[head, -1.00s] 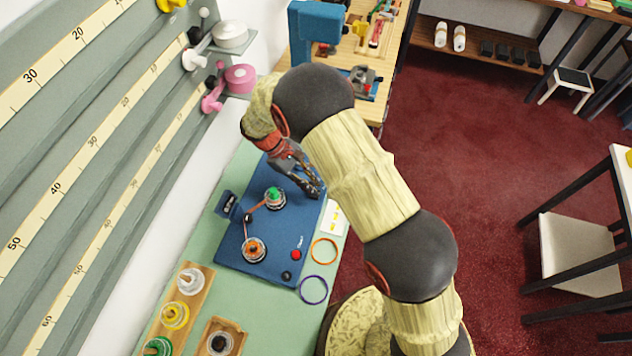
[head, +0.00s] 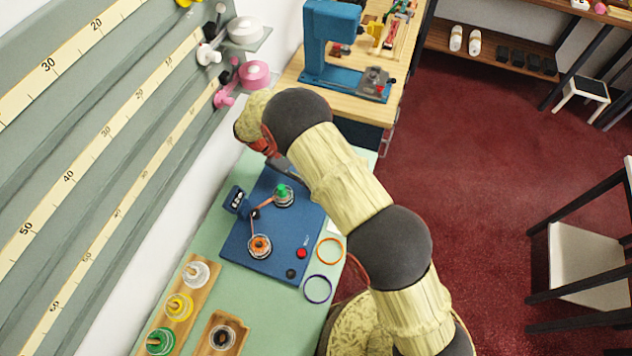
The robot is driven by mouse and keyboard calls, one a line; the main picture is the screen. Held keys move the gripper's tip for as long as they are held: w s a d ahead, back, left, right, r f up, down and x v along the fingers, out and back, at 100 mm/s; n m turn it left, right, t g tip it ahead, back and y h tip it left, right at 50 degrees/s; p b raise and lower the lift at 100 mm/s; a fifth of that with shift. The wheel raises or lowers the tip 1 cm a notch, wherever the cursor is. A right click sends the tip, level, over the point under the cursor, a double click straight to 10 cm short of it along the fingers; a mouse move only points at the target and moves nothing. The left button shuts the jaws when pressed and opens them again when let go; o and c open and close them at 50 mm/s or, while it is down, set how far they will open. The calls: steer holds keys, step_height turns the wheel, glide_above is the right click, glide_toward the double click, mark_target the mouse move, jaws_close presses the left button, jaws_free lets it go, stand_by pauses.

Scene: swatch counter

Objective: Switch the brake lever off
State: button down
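A blue machine board (head: 262,258) lies on the green counter. It carries a spool with a green top (head: 282,193), a spool with an orange centre (head: 259,246), a red button (head: 302,253) and a black knob (head: 291,273). I cannot make out the brake lever; my arm covers the board's far right part. My gripper (head: 284,164) is at the far end of the board, mostly hidden behind my own arm. Only a grey part of it shows, so its fingers and anything between them cannot be seen.
A small dark counter box (head: 235,199) stands at the board's left edge. An orange ring (head: 330,240) and a purple ring (head: 318,302) lie right of the board. A wooden spool rack (head: 191,296) is at front left. A blue press (head: 318,40) stands beyond.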

steer(key=c, duration=1.7)
jaws_free()
step_height(320, 180, up, 10)
steer(key=shift+f, duration=0.1)
